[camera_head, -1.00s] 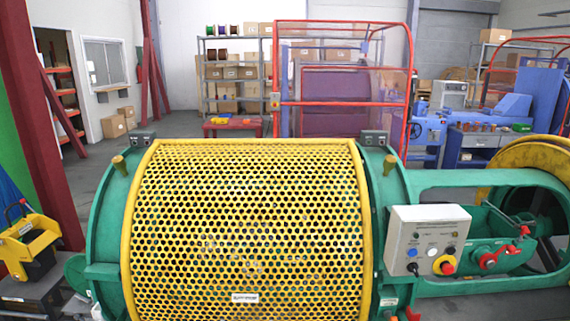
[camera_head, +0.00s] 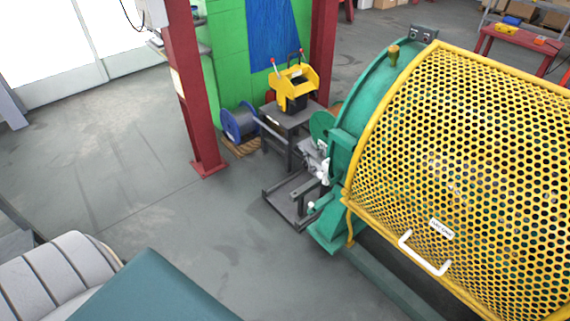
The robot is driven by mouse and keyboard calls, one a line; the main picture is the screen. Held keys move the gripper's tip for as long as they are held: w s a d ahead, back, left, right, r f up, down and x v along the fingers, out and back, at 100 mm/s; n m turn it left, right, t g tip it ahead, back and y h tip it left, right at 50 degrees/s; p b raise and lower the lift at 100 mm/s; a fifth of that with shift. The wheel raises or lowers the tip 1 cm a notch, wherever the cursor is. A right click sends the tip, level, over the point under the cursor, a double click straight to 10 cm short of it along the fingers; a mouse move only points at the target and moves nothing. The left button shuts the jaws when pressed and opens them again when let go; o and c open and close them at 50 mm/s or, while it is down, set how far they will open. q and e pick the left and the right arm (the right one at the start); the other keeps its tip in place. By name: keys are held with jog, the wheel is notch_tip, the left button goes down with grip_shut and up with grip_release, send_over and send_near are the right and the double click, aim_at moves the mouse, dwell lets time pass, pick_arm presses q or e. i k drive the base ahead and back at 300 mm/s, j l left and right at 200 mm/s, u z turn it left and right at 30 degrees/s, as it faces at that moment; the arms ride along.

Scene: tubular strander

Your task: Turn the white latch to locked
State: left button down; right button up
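A small white part (camera_head: 325,171), which looks like a latch, sits at the left end of the green strander frame (camera_head: 343,156), beside the grey metal fittings. It is small in the camera_head view, and I cannot tell its position as locked or unlocked. A white U-shaped handle (camera_head: 425,257) is on the lower part of the yellow perforated guard (camera_head: 460,150), which appears closed over the drum. Neither of my grippers is in view.
A dark stand (camera_head: 290,125) carrying a yellow device (camera_head: 294,86) is behind the machine's left end. A blue spool (camera_head: 238,124) stands near a red column (camera_head: 192,95). A low dark metal frame (camera_head: 290,210) is on the floor. Open grey floor (camera_head: 130,180) lies to the left.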

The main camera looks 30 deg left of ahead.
aim_at(323, 176)
jog(key=u, duration=0.75)
